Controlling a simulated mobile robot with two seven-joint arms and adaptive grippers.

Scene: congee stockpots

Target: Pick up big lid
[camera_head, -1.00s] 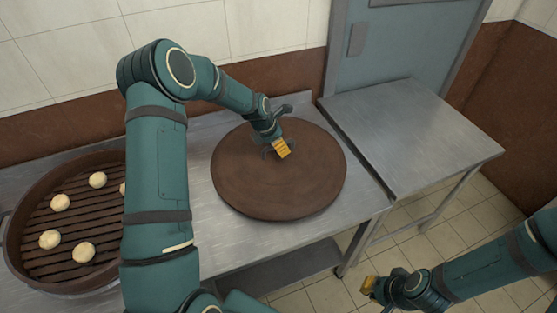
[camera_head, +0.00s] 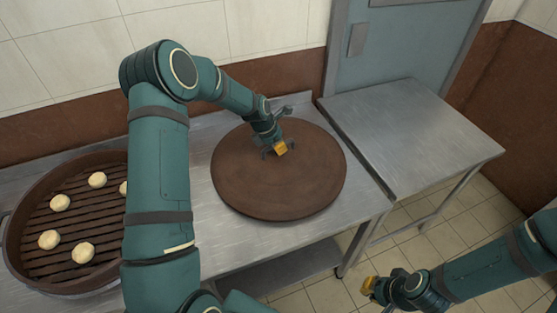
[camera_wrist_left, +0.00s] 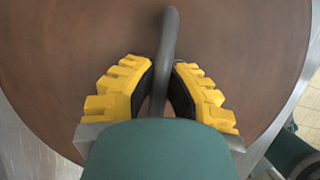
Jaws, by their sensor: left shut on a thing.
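The big lid (camera_head: 278,190) is a large round brown disc lying flat on the metal table. In the left wrist view the lid (camera_wrist_left: 60,60) fills most of the picture, with a dark bar handle (camera_wrist_left: 170,40) across it. My left gripper (camera_head: 276,150) is over the lid's middle. Its yellow-padded fingers (camera_wrist_left: 160,95) sit on both sides of the handle and are shut on it. In the head view the arm hides most of the handle. My right gripper (camera_head: 378,288) is low at the bottom right, away from the table, with one yellow finger pad showing.
A round steamer (camera_head: 52,268) with several pale buns stands on the table at the left, partly behind my left arm. A bare metal table (camera_head: 415,135) is at the right. A wall runs behind the tables, with a grey-blue door (camera_head: 405,50).

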